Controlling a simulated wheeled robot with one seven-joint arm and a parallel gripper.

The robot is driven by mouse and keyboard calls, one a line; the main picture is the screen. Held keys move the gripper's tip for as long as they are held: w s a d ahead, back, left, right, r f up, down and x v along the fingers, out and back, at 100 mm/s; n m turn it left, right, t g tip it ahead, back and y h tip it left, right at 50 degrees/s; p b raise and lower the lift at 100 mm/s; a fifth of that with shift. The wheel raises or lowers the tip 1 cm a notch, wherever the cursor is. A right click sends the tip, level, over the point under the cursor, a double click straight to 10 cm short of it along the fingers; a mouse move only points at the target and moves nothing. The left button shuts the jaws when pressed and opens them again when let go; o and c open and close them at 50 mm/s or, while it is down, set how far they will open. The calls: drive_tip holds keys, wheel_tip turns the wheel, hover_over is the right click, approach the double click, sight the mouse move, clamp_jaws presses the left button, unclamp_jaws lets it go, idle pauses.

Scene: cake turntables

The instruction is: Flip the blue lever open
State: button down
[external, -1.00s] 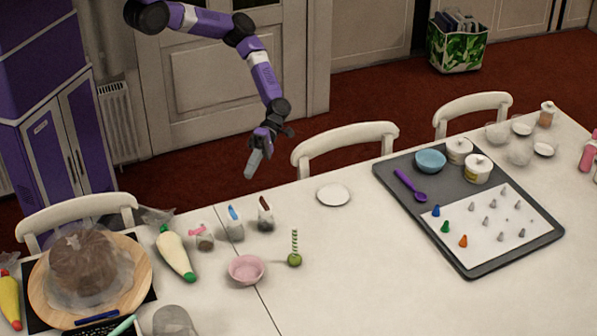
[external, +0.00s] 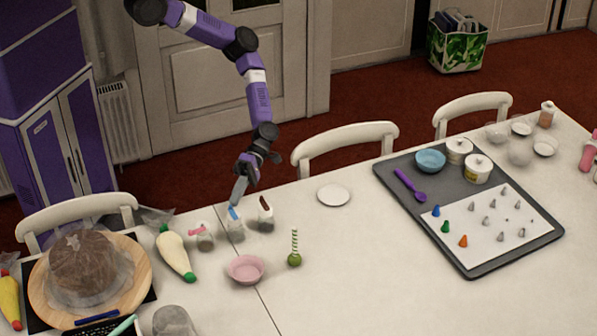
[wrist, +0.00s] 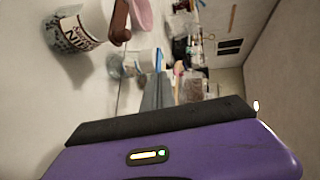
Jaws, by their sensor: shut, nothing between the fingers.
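The blue lever (external: 233,213) is on top of a small clear jar (external: 236,231) near the back edge of the white table. My gripper (external: 237,198) points down just above and behind the blue lever; its fingers are shut and empty. I cannot tell whether they touch the lever. In the wrist view the blue lever (wrist: 158,60) shows just beyond the tips of my gripper (wrist: 157,85), on its jar (wrist: 132,64). The lever looks roughly upright in the external view.
A jar with a brown lever (external: 265,206) stands close on the right, and one with a pink lever (external: 198,231) on the left. A white plate (external: 333,195) lies right.

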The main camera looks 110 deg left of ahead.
drive_tip(key=shift+s+d, duration=0.35)
drive_tip(key=shift+s, duration=0.3)
idle(0.4)
drive_tip(key=s+d+n+t+y+b, duration=0.3)
drive_tip(key=d+n+t+y+b, duration=0.3)
drive_tip(key=n+t, duration=0.8)
drive_tip(key=d+n+y, duration=0.1)
drive_tip(key=d+y, duration=0.2)
drive_tip(key=y, duration=0.1)
drive_tip(key=shift+y, duration=0.3)
idle(1.3)
drive_tip(key=shift+w, duration=0.15)
